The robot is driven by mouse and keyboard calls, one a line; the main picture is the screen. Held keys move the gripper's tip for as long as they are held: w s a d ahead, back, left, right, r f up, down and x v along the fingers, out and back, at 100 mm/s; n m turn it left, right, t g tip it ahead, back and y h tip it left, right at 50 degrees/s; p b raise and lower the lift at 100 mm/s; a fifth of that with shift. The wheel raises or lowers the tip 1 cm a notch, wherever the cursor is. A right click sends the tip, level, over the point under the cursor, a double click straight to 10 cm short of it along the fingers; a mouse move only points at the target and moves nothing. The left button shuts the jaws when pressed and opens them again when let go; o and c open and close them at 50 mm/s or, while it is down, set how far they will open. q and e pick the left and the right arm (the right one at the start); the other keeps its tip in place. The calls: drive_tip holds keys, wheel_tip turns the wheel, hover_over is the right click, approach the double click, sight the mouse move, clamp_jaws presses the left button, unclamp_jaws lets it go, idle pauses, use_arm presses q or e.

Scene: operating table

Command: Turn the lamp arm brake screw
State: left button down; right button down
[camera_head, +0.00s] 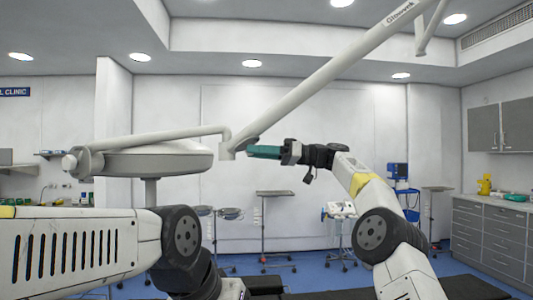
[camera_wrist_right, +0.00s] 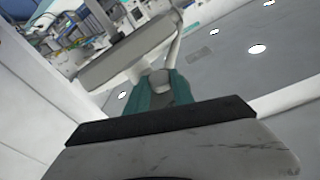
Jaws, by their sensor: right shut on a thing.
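The white lamp arm (camera_head: 330,84) slopes down from the ceiling to a joint left of my right gripper (camera_head: 250,151). The gripper's teal fingers reach level to the left, up against this joint. In the right wrist view the fingers (camera_wrist_right: 160,92) are closed around a grey knob-like part, which I take to be the brake screw (camera_wrist_right: 158,82). The screw itself is mostly hidden by the fingers. The round lamp head (camera_head: 155,160) hangs left of the joint on a thinner arm, and it also shows in the right wrist view (camera_wrist_right: 130,48). My left gripper is out of view.
Small stands (camera_head: 275,193) and a trolley (camera_head: 340,212) stand at the back wall. A blue monitor cart (camera_head: 398,172) stands behind my right arm. Grey drawers (camera_head: 490,235) line the right wall. The air right of the lamp joint above my right arm is clear.

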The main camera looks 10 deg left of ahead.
drive_tip(key=shift+d+f, duration=0.1)
drive_tip(key=shift+f, duration=0.05)
idle(0.3)
drive_tip(key=c, duration=1.1)
unclamp_jaws()
